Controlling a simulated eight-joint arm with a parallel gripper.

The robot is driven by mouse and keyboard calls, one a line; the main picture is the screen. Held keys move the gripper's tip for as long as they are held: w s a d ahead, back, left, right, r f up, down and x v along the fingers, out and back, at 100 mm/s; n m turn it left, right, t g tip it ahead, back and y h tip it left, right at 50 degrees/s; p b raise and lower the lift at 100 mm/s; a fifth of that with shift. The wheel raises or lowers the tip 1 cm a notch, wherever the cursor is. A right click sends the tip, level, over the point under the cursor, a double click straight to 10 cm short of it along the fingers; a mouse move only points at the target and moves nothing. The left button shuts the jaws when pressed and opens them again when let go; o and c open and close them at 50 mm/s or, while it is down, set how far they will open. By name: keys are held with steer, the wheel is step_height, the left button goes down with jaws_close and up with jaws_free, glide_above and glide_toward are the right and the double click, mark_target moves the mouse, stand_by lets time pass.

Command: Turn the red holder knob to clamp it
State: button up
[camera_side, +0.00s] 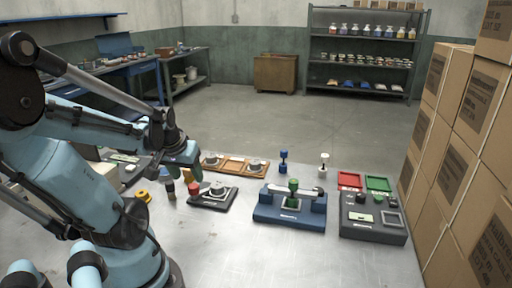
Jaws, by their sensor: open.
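A dark holder (213,199) stands on the metal table with a pale round spool-like piece (217,187) on top. The red knob (194,188) is at its left end. My gripper (181,184) is open, just left of and close to the red knob. I cannot tell whether a finger touches the knob. The hand partly covers the area behind it, and the fingertips are small and hard to separate from nearby coloured parts.
A wooden tray (232,165) with round pieces lies behind the holder. Stacked cartons (455,165) bound the right. The front table is clear.

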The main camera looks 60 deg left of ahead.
steer(key=v, duration=0.6)
steer(key=shift+r, duration=0.4)
steer(key=shift+d, duration=0.15)
steer(key=w+d+m+t+h, duration=0.1)
steer(key=w+d+m, duration=0.4)
steer(key=d, duration=0.5)
steer(key=w+d+f+m+t+h, duration=0.1)
steer(key=w+d+m+t+h, duration=0.1)
steer(key=w+d, duration=0.6)
steer(key=d+m+t, duration=0.1)
steer(key=d+m, duration=0.1)
steer(key=shift+w+d+m, duration=0.2)
steer(key=shift+m, duration=0.2)
steer(key=shift+f, duration=0.1)
